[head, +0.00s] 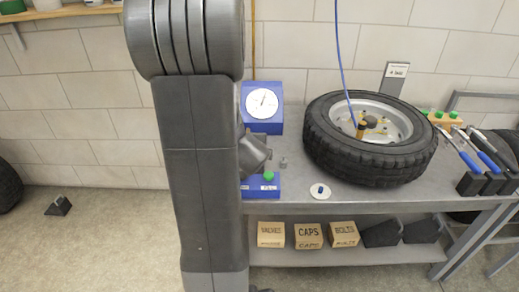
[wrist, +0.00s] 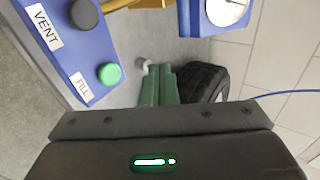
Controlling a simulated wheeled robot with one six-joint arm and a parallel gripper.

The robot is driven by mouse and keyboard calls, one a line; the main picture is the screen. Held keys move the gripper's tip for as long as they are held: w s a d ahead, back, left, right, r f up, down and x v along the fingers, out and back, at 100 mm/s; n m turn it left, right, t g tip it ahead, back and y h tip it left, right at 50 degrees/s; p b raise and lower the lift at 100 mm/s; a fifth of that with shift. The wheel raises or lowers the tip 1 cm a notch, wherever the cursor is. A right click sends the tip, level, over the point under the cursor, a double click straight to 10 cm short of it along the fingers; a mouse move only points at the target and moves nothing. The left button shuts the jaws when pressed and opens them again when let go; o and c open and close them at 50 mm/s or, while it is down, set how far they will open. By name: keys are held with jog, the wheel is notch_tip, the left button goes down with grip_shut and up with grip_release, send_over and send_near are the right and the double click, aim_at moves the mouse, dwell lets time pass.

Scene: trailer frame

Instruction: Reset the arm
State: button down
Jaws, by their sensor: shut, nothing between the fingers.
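My gripper (wrist: 158,84) shows in the wrist view with its two green fingers together and nothing between them. It is over the bench, beside the blue control box (wrist: 62,45) with a black button marked VENT and a green button (wrist: 109,74) marked FILL. In the head view my arm stands tall at centre left. It hides part of the blue box (head: 262,188), and the fingers do not show there.
A tire (head: 370,138) with a blue hose lies on the metal bench (head: 300,200), right of a blue gauge (head: 262,104). A small grey piece (head: 283,162) and a white disc (head: 320,190) lie nearby. Tools (head: 480,150) stand at right; labelled boxes (head: 308,235) sit below.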

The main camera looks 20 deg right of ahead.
jog(key=shift+s+a+r, duration=0.1)
jog(key=shift+s+r, duration=0.1)
jog(key=shift+s, duration=0.1)
